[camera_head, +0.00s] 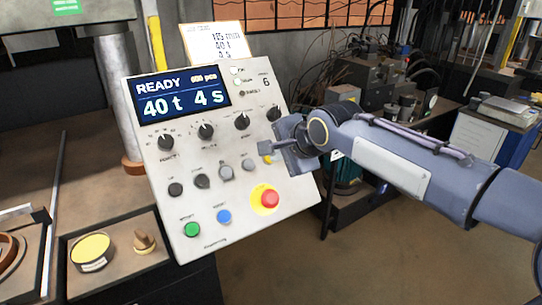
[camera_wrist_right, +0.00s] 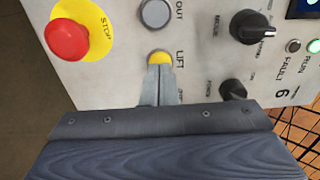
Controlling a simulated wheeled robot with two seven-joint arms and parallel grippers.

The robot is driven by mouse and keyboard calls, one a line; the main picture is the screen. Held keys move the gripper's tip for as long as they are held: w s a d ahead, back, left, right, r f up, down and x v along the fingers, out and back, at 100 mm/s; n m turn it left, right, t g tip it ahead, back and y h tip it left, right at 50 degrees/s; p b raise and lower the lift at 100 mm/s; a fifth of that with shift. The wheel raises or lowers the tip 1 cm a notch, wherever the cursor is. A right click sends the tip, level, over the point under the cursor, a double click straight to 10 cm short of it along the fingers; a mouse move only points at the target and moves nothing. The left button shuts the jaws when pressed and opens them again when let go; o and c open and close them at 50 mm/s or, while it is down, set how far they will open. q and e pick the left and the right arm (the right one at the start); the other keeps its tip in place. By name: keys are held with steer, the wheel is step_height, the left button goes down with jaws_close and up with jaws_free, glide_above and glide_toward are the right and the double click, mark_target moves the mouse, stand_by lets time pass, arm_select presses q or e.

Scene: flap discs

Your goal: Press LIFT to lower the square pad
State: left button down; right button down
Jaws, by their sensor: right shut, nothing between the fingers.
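The yellow LIFT button (camera_wrist_right: 160,57) sits on the light grey control panel (camera_wrist_right: 110,85), with its label beside it. In the head view the button (camera_head: 267,160) is partly hidden behind my right gripper (camera_head: 264,148). My right gripper is shut and empty. In the right wrist view its fingertips (camera_wrist_right: 160,69) overlap the near edge of the yellow button; I cannot tell whether they touch it. The panel's screen (camera_head: 181,100) reads READY, 40 t, 4 s. I cannot make out a square pad. My left gripper is not in view.
A red STOP button on a yellow disc (camera_head: 268,198) is near the LIFT button. Grey OUT (camera_wrist_right: 155,13), green (camera_head: 192,229) and blue (camera_head: 224,216) buttons and black knobs (camera_head: 206,131) share the panel. A bench with a yellow-topped round part (camera_head: 91,249) stands left.

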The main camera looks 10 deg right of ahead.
steer(key=p+v, duration=0.1)
steer(key=v, duration=0.5)
steer(key=shift+s+r, duration=0.2)
steer(key=shift+s, duration=0.05)
stand_by(0.3)
